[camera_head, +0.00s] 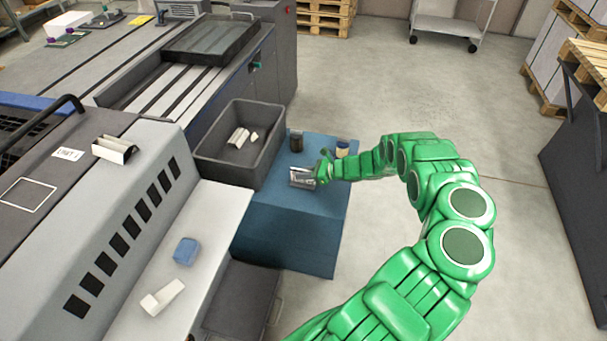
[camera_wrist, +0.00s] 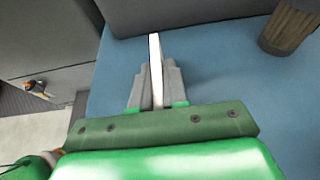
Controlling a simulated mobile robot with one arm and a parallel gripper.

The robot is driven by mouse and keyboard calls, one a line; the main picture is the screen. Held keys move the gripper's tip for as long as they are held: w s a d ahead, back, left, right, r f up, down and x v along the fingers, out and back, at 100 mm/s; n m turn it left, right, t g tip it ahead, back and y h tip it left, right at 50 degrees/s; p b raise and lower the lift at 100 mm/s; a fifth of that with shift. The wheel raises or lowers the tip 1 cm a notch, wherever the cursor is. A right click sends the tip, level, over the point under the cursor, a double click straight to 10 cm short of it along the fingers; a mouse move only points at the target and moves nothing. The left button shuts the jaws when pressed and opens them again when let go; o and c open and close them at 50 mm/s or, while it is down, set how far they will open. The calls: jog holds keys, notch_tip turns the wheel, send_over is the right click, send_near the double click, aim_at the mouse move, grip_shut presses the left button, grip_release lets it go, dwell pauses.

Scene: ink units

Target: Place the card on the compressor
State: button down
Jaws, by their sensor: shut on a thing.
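My gripper (camera_head: 312,177) is over the blue block-shaped stand (camera_head: 290,240). In the wrist view my gripper (camera_wrist: 155,88) is shut on a thin white card (camera_wrist: 155,58), which stands on edge between the fingers and sticks out past them. In the head view the card is small and hard to make out at the fingers. The grey slotted machine (camera_head: 128,195) at the left, with a small label and a white outlined square (camera_head: 27,194) on its top, is probably the compressor. Its top is well left of my gripper.
A dark grey bin (camera_head: 213,165) with pale pieces inside stands left of my gripper. A dark jar (camera_head: 296,141) and another small jar (camera_head: 342,149) stand on the blue stand. A white holder (camera_head: 113,149) sits on the machine. A blue block (camera_head: 186,251) and white piece (camera_head: 162,297) lie on the ledge.

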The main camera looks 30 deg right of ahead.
jog(key=shift+f, duration=0.1)
jog(key=c, duration=1.1)
grip_release()
jog(key=shift+c, duration=0.2)
jog(key=v, duration=1.2)
